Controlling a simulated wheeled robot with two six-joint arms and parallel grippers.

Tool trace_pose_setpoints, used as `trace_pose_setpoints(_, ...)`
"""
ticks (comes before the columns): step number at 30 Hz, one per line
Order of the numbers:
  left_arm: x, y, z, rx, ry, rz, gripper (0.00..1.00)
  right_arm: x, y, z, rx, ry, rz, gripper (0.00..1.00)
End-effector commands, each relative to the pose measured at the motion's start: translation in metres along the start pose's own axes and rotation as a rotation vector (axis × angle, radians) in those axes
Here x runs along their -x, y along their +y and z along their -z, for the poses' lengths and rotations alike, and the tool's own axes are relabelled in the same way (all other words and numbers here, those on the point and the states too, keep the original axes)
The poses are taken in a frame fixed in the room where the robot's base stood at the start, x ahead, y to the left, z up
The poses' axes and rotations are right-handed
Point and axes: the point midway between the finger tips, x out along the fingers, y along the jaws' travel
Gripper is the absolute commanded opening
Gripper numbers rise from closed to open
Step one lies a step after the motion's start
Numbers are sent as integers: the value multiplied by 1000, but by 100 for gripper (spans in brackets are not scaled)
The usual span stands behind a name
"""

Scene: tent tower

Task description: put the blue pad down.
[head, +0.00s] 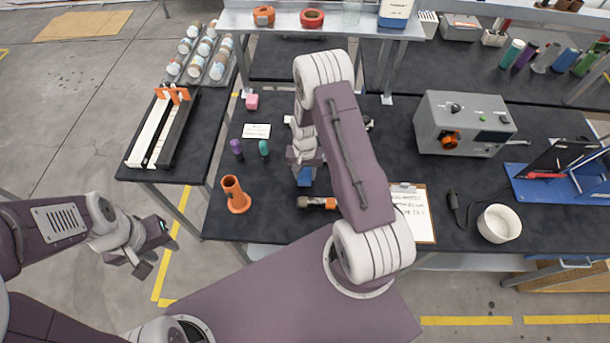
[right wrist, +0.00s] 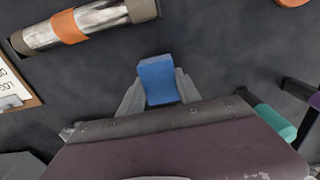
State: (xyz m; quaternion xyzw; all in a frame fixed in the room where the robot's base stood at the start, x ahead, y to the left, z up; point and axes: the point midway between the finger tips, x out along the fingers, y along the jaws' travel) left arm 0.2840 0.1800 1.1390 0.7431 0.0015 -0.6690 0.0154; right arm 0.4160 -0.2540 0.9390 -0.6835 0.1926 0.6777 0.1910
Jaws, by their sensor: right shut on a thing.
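The blue pad (head: 305,176) is a small block below my right gripper (head: 304,166) in the head view, over the dark table mat. In the right wrist view the blue pad (right wrist: 158,79) sits between the two grey fingers of my right gripper (right wrist: 158,96), which are shut on it. I cannot tell whether the pad touches the mat. My left gripper (head: 150,252) hangs off the table at the left, over the floor, with its fingers apart and empty.
A metal cylinder with an orange band (head: 317,203) lies close to the pad. An orange flanged tube (head: 235,195), teal peg (head: 263,148) and purple peg (head: 236,147) stand to the left. A clipboard (head: 412,212) lies right. Bare mat surrounds the pad.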

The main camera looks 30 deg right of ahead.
Motion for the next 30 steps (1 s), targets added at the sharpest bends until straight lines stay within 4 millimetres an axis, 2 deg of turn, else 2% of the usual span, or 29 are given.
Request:
trace_pose_setpoints(1,7,0,1,0,0,0,36,-7,1,-2,0,-6,-2,2)
trace_pose_setpoints(5,10,0,1,0,0,0,36,-22,0,-1,0,-2,-1,2)
trace_pose_setpoints(16,3,0,0,0,0,0,36,-29,0,0,0,0,0,2)
trace_pose_setpoints(17,4,0,0,0,0,0,36,-27,0,0,0,0,0,45)
trace_pose_setpoints(18,5,0,0,0,0,0,36,-27,0,0,0,0,0,56)
trace_pose_setpoints(19,5,0,0,0,0,0,36,-27,0,0,0,0,0,62)
trace_pose_setpoints(30,10,0,1,0,0,0,36,-21,0,0,0,0,0,62)
